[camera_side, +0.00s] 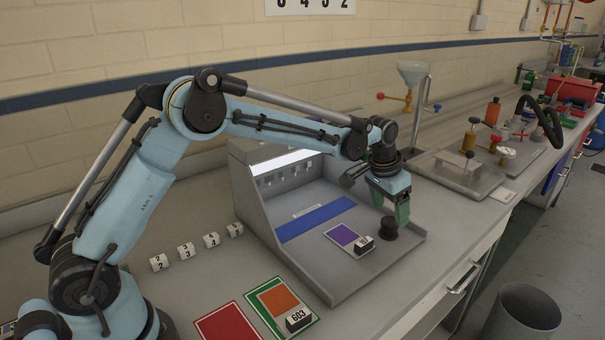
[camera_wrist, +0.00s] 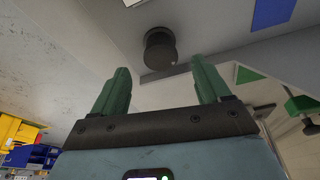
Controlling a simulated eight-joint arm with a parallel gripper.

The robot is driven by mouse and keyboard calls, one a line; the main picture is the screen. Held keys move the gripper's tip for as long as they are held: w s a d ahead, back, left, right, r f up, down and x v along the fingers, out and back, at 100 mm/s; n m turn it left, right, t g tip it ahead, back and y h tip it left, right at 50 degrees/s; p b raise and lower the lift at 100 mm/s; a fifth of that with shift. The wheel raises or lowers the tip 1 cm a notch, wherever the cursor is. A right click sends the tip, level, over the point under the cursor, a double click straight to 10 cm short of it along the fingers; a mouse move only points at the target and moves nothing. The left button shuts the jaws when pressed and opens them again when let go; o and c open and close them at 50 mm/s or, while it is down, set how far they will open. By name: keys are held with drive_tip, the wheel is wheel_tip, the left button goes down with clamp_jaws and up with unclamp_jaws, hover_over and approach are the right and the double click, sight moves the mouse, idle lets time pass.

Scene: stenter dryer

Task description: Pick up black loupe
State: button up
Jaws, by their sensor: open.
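The black loupe (camera_side: 388,228) is a small dark cylinder standing upright on the right part of the grey booth's floor. In the wrist view the loupe (camera_wrist: 159,48) is at top centre, beyond the fingertips and roughly between their lines. My gripper (camera_side: 395,212) has green fingers and points down just above the loupe in the side view. In the wrist view the two fingers of my gripper (camera_wrist: 158,72) are spread wide apart with nothing between them. The side view does not clearly show whether a finger touches the loupe.
The grey booth (camera_side: 250,200) has a back wall behind my gripper. A purple card (camera_side: 342,234) with a black-and-white block (camera_side: 364,244) lies left of the loupe. A blue strip (camera_side: 316,219) lies farther back. Numbered cubes (camera_side: 185,251) stand left.

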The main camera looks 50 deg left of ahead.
sight(390, 221)
drive_tip(key=shift+x, duration=2.65)
drive_tip(key=shift+s+a, duration=0.1)
drive_tip(key=shift+c, duration=0.2)
drive_tip(key=c, duration=1.1)
drive_tip(key=shift+o, duration=0.2)
drive_tip(key=shift+r, duration=0.1)
